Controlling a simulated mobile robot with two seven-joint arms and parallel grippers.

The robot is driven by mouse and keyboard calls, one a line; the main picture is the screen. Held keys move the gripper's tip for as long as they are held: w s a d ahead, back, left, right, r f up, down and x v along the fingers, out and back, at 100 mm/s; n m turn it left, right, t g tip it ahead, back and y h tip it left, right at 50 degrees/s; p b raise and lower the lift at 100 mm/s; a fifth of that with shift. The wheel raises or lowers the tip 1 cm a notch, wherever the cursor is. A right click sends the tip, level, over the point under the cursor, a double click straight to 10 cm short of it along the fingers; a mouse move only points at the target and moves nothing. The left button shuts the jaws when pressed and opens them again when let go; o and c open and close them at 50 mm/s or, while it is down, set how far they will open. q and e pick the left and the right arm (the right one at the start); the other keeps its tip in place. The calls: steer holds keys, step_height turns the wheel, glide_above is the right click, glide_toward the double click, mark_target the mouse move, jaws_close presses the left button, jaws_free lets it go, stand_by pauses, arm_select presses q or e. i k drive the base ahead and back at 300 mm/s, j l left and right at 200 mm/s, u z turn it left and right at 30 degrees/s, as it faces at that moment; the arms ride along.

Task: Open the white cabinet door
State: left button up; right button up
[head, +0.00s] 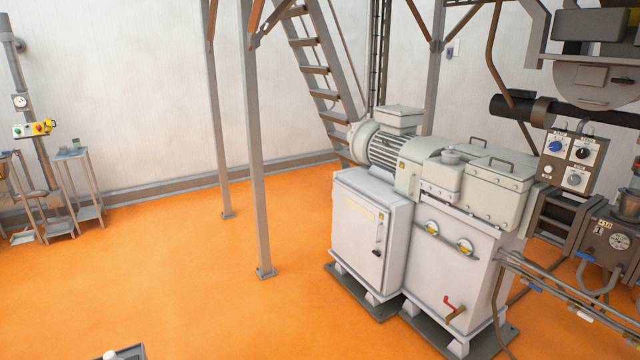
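The white cabinet (345,262) stands on the orange floor right of the middle, under a grey-white motor. Its door (357,240) faces me and looks shut. A dark handle (377,246) sits near the door's right edge, with a small yellow label (381,217) above it. Neither of my grippers shows in the head view.
A white machine housing (450,280) with a red crank handle (454,308) adjoins the cabinet's right side. Grey posts (258,180) and a stair (318,80) stand behind. Pipes (560,300) run at lower right. Open orange floor (200,280) lies to the cabinet's left and front.

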mark_target(360, 227)
steer(key=i+u, duration=0.2)
steer(key=i, duration=0.6)
steer(key=i+u, duration=0.2)
steer(key=i, duration=0.55)
steer(key=i+l+u, duration=0.2)
steer(key=i, duration=0.6)
steer(key=i+l+z, duration=0.1)
steer(key=i+z, duration=0.2)
steer(key=i, duration=0.3)
steer(key=i+z, duration=0.25)
steer(key=i, duration=0.35)
steer(key=i+j+z, duration=0.15)
steer(key=i+z, duration=0.15)
steer(key=i, duration=0.25)
steer(key=i+j+z, duration=0.3)
steer(key=i, duration=0.3)
steer(key=i+z, duration=0.1)
steer(key=i, duration=0.25)
